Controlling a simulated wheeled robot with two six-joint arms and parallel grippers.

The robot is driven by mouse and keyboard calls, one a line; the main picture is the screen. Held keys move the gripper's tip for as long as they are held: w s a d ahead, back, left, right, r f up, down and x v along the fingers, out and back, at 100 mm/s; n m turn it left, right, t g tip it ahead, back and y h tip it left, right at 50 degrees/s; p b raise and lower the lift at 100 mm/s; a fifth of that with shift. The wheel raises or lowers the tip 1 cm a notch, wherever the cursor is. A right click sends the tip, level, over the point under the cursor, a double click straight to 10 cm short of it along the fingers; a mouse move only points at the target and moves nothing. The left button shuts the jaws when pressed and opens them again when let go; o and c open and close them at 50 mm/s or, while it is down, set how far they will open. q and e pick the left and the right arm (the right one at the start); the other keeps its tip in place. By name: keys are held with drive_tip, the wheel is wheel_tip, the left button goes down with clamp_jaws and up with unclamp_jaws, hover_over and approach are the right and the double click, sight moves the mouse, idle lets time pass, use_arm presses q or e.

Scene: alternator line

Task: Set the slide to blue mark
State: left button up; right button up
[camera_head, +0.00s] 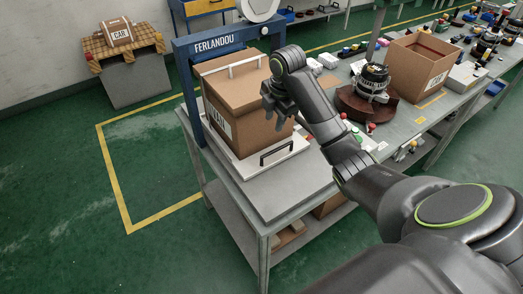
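A white slide plate (253,172) with a black handle (277,152) sits at the near end of the metal table, under a brown cardboard box (222,90). The box stands inside the blue FERLANDOU frame (190,95). A light bar handle (245,65) shows at the top of the box. I cannot make out a blue mark on or beside the slide. My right gripper (279,112) points down in front of the box's right part, above the black handle and apart from it. Its fingers are too small and dark to tell whether they are open. My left gripper is not in view.
A dark alternator (371,84) stands on a brown round base (366,107) to the right. An open CAR box (420,65) stands behind it. Small red and green parts lie near my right forearm.

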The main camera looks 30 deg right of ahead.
drive_tip(key=b, duration=0.7)
approach(266, 154)
drive_tip(key=f, duration=0.2)
drive_tip(key=f+p, duration=0.1)
drive_tip(key=f, duration=0.1)
drive_tip(key=w+f, duration=0.1)
drive_tip(key=f, duration=0.1)
drive_tip(key=shift+f+p, duration=0.25)
drive_tip(key=shift+p, duration=0.1)
drive_tip(key=shift+w+f, duration=0.2)
drive_tip(key=shift+f, duration=0.5)
clamp_jaws()
